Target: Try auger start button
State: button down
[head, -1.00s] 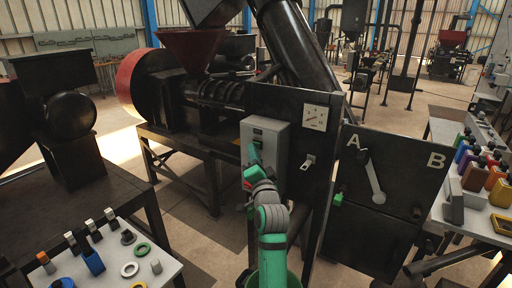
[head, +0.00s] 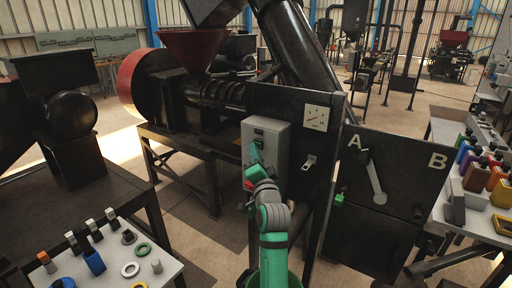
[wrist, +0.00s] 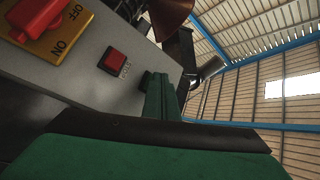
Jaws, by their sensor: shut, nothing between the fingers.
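A light grey control box (head: 280,137) is fixed to the dark panel of the press in the head view. My green gripper (head: 255,154) is in front of the box's left part and hides some of its face. In the wrist view the box face (wrist: 97,88) carries a red square button (wrist: 113,62) with a small label that I cannot read surely. A green finger (wrist: 163,98) of my gripper is close to the box's edge, right of and below that button in the picture. The gripper is shut and empty. I cannot tell whether it touches the box. The auger start button is not clearly identifiable.
A red rotary switch (wrist: 45,12) on a yellow ON/OFF plate sits beside the red button. A white dial plate (head: 315,117) and a small metal bracket (head: 308,162) are right of the box. A lever (head: 373,178) marked A and B is farther right.

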jog(key=shift+s+a, duration=0.4)
jog(key=shift+s, duration=0.25)
jog(key=shift+s+a, duration=0.75)
jog(key=shift+s, duration=0.3)
jog(key=shift+s+a, duration=0.7)
jog(key=shift+s, duration=0.3)
